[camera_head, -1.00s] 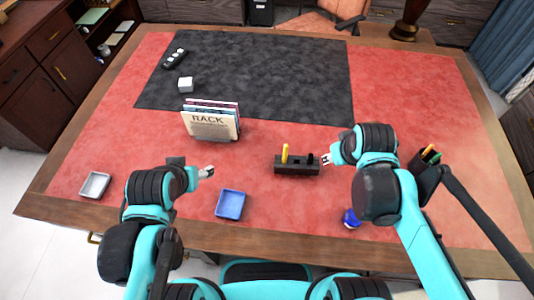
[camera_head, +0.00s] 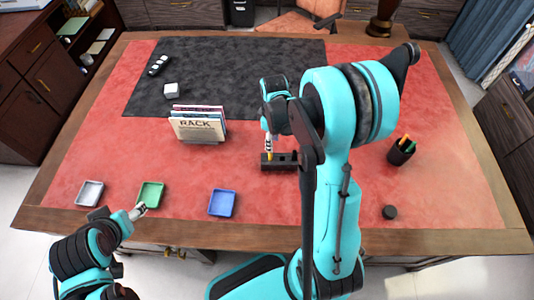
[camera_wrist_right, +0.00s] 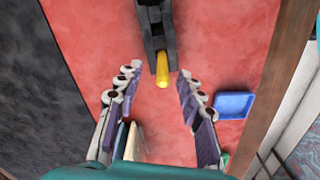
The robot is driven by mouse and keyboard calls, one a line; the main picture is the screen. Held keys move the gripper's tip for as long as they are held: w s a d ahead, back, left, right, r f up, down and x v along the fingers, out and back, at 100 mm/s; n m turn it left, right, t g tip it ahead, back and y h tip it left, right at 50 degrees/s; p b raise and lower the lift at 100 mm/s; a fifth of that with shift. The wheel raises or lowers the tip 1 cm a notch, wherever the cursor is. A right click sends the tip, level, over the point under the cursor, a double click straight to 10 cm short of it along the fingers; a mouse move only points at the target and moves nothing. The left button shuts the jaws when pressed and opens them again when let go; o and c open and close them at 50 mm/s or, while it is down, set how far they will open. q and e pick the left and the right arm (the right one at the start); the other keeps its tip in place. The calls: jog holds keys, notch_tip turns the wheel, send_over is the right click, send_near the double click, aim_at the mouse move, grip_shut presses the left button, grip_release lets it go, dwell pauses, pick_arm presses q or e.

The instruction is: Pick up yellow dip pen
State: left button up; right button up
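The yellow dip pen (camera_head: 269,156) stands upright in a dark holder block (camera_head: 281,166) in the middle of the desk. In the right wrist view the pen (camera_wrist_right: 162,70) is seen nearly end-on, with the holder (camera_wrist_right: 151,25) behind it. My right gripper (camera_head: 268,141) is above the pen and partly hides it. In the wrist view its fingers (camera_wrist_right: 158,77) are spread apart, with the pen's end in line with the gap; contact is not visible. My left gripper (camera_head: 138,211) is at the front left beside the green tray, its opening too small to judge.
A grey tray (camera_head: 90,194), green tray (camera_head: 151,195) and blue tray (camera_head: 222,203) lie along the front. A rack of papers (camera_head: 197,126) stands left of the holder. A pen cup (camera_head: 401,151) and a dark round object (camera_head: 389,212) are on the right.

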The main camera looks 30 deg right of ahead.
jog(key=f, duration=0.1)
jog(key=f+b, duration=0.1)
jog(key=f, duration=0.3)
jog(key=shift+a+b, duration=0.3)
jog(key=shift+a, duration=0.1)
jog(key=shift+f, duration=0.2)
grip_shut()
